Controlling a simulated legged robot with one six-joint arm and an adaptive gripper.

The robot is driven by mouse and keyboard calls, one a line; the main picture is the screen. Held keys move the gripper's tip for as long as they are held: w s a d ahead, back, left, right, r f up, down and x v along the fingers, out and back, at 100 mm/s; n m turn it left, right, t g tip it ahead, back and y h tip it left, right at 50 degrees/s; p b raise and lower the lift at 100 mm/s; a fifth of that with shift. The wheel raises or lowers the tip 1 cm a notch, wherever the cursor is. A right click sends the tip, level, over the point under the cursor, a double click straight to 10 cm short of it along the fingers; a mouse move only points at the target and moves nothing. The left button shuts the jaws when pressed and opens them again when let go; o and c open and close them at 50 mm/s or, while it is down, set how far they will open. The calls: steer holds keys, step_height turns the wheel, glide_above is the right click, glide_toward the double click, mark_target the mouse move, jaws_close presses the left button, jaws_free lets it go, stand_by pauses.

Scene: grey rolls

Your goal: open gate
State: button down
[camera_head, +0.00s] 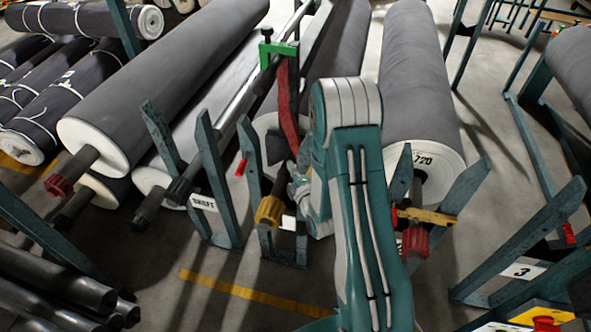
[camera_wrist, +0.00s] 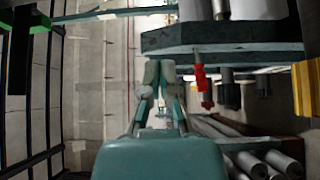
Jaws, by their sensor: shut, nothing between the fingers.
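I cannot tell for sure which part is the gate. The teal rack has upright posts, a red lever (camera_head: 288,105) hanging below a green bracket (camera_head: 278,50), and a yellow bar (camera_head: 426,216) at the front of the right roll. In the wrist view a red handle (camera_wrist: 202,80) hangs from a dark teal beam (camera_wrist: 222,38), right of my gripper. My gripper (camera_wrist: 160,72) is shut with its fingertips together and empty, apart from the red handle. In the head view my arm hides much of the rack's middle, and my gripper's fingertips are not clear.
Large grey rolls (camera_head: 170,75) lie on the rack at left, and another roll (camera_head: 420,90) lies at right. A yellow collar (camera_head: 270,210) sits on a roll shaft. Dark tubes (camera_head: 55,285) fill the lower left. Open floor with a yellow line (camera_head: 240,293) lies in front.

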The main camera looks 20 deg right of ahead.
steer(key=w, duration=0.7)
steer(key=shift+s+d, duration=1.4)
steer(key=shift+d, duration=0.1)
steer(key=shift+m+t, duration=0.4)
steer(key=shift+m, duration=0.2)
steer(key=s+d, duration=0.1)
steer(key=d, duration=0.1)
steer(key=s+d, duration=0.2)
steer(key=shift+d+f, duration=0.1)
steer(key=shift+f, duration=0.05)
steer(key=shift+s+d+f, duration=0.1)
steer(key=shift+s+d, duration=0.1)
steer(key=shift+s, duration=0.1)
steer(key=shift+d, duration=0.1)
